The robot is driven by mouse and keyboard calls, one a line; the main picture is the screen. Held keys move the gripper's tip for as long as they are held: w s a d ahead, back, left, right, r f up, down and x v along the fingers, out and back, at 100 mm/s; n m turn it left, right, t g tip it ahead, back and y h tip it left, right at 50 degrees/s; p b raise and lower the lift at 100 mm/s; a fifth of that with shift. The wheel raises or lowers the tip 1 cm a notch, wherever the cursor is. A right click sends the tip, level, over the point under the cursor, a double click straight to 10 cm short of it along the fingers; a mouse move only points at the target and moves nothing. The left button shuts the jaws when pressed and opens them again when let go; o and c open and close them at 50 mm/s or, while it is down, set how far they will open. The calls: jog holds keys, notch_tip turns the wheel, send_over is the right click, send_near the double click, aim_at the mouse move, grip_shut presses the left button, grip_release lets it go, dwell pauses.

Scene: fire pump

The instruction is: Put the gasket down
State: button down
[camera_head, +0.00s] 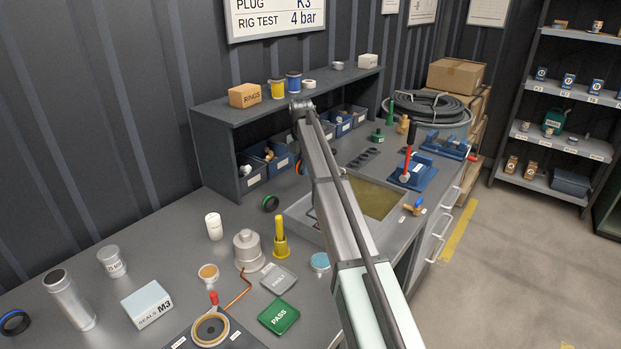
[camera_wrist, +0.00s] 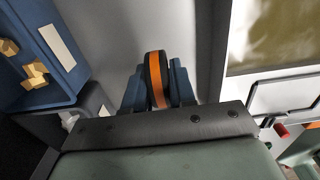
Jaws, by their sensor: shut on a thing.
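My gripper (camera_wrist: 157,88) is shut on a gasket (camera_wrist: 157,75), a black ring with an orange band. It stands on edge between the blue fingers in the wrist view. A plain grey surface shows behind it; I cannot tell whether the gasket touches it. In the head view, a sliver of the orange-banded gasket (camera_head: 298,167) shows beside my arm, near the blue bins. My arm hides most of the gripper there.
A blue bin (camera_wrist: 42,60) with yellowish fittings is close at left. A water basin (camera_wrist: 275,35) is at right. Bare bench lies left of the basin.

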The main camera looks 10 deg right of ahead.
aim_at(302, 189)
jog(key=shift+f, duration=3.05)
jog(key=shift+f, duration=0.1)
jog(key=c, duration=0.9)
grip_release()
jog(key=shift+c, duration=0.2)
notch_tip(302, 189, up, 12)
jog(key=shift+r, duration=0.15)
